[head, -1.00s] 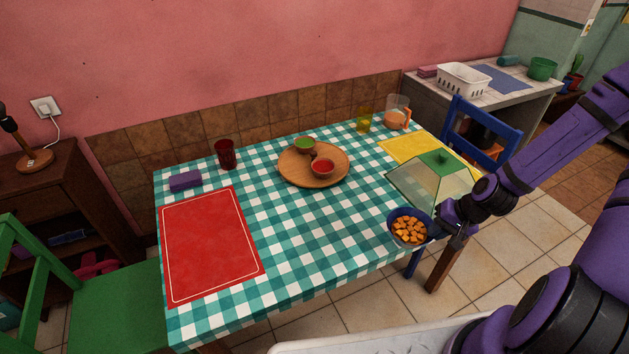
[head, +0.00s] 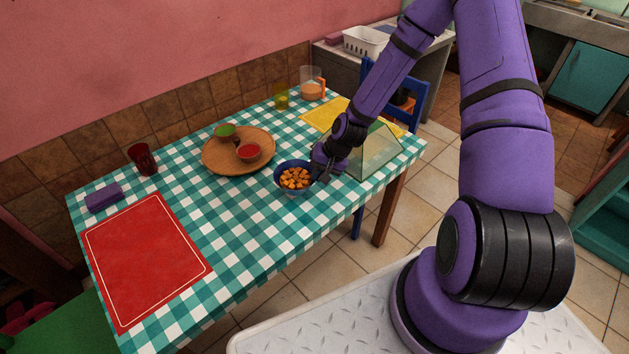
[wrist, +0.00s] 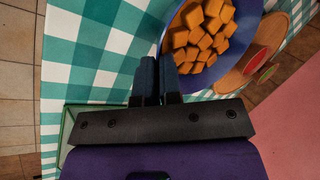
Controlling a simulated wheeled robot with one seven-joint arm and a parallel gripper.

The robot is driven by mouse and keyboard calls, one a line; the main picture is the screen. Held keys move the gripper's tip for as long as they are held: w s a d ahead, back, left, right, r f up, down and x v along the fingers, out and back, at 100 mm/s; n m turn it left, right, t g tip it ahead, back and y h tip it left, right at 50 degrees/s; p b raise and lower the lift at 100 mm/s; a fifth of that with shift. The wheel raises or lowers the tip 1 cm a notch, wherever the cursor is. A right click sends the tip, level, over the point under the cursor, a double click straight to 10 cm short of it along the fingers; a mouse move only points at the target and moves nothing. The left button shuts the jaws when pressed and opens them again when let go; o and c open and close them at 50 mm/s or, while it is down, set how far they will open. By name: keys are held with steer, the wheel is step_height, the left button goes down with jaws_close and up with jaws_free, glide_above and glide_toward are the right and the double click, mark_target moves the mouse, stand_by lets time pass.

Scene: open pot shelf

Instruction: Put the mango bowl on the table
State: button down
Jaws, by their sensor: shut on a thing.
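The mango bowl (head: 281,184) is a dark blue bowl with orange mango cubes (head: 295,178) in it. It is upright over the front right part of the checked table (head: 246,252). I cannot tell whether its base touches the cloth. My gripper (head: 316,178) is shut on the bowl's right side. In the wrist view the two dark fingers (wrist: 157,68) meet at the rim of the bowl (wrist: 246,42), and the mango cubes show inside.
A glass food cover (head: 375,152) stands close behind my gripper. A round wooden board (head: 211,158) with a green and a red dip bowl lies to the left. A red placemat (head: 145,262) lies at the left. Checked cloth between mat and bowl is clear.

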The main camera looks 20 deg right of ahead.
steer(key=shift+w+a, duration=0.3)
steer(key=shift+w, duration=0.05)
steer(key=shift+w+f, duration=0.1)
steer(key=shift+f, duration=1.7)
steer(key=shift+f, duration=0.1)
steer(key=c, duration=1.3)
jaws_free()
